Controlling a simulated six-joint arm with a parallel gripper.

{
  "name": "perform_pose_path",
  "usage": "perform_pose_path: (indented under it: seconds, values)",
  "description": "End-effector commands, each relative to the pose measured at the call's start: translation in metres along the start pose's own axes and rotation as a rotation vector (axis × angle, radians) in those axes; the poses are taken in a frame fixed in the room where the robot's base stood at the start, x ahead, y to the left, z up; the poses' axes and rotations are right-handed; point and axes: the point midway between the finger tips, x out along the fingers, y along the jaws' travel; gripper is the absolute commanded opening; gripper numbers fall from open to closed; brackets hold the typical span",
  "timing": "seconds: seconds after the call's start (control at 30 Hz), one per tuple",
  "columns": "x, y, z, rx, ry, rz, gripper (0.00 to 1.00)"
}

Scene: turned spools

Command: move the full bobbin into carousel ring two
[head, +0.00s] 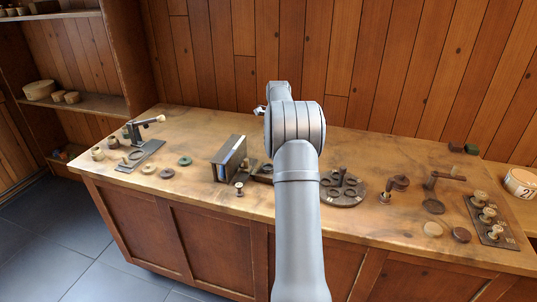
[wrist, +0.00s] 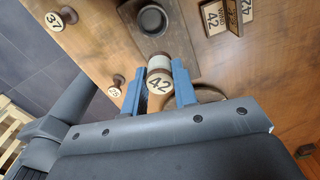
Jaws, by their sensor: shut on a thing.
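My gripper (wrist: 158,90) is shut on a bobbin (wrist: 159,64) in the wrist view. The bobbin has a pale winding, and its wooden end disc reads 42. One blue finger stands on each side of it. In the head view my arm hides the fingers and the held bobbin. The carousel (head: 343,202) is a dark round plate with several rings and upright posts, on the bench right of my arm. I cannot read its ring numbers.
A dark plate with a round cup (wrist: 152,20) lies just beyond the held bobbin. Spools marked 37 (wrist: 62,18) and apparently 26 (wrist: 117,82) stand left. A rack of spools (head: 490,218) stands far right.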

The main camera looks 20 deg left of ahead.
Motion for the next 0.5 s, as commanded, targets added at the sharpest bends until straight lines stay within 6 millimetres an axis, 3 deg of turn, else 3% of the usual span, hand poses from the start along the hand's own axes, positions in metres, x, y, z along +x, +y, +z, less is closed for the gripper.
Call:
perform_pose_path:
  seconds: [0.1, 0.3, 0.5]
  values:
    - [-0.018, 0.001, -0.029, 0.002, -0.001, -0.001, 0.01]
    - [-0.038, 0.001, -0.064, 0.002, 0.000, 0.001, 0.01]
    - [-0.040, -0.004, -0.092, 0.004, 0.001, 0.004, 0.01]
